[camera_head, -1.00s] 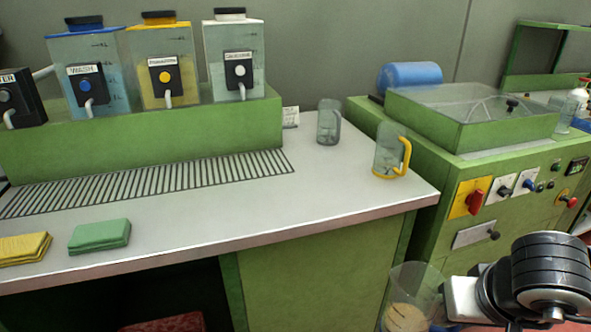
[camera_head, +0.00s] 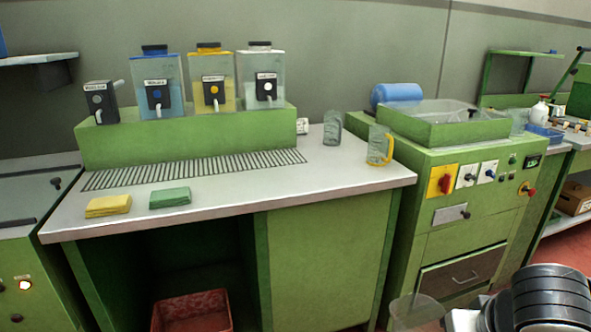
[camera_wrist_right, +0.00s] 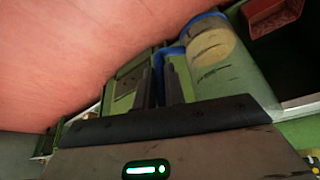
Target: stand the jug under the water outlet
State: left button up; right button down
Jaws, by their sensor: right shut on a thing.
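The water outlet (camera_head: 99,98) is a dark box with a pale round button and a short spout. It stands at the left end of the green ledge, above the slatted drain (camera_head: 190,170). My right gripper (camera_wrist_right: 172,78) is shut on the blue handle of a clear jug (camera_wrist_right: 228,75). The jug (camera_head: 413,313) also shows at the bottom of the head view, in front of the bench and well right of the outlet. Something tan shows at one end of it in the wrist view. My left gripper is not in view.
Blue, yellow and clear tanks (camera_head: 261,80) stand right of the outlet. A grey-handled jug (camera_head: 332,128) and a yellow-handled jug (camera_head: 379,147) stand on the bench's right end. Yellow (camera_head: 108,206) and green (camera_head: 170,197) cloths lie near the front edge. A red crate (camera_head: 192,312) is below.

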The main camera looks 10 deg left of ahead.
aim_at(120, 175)
jog(key=u, duration=1.05)
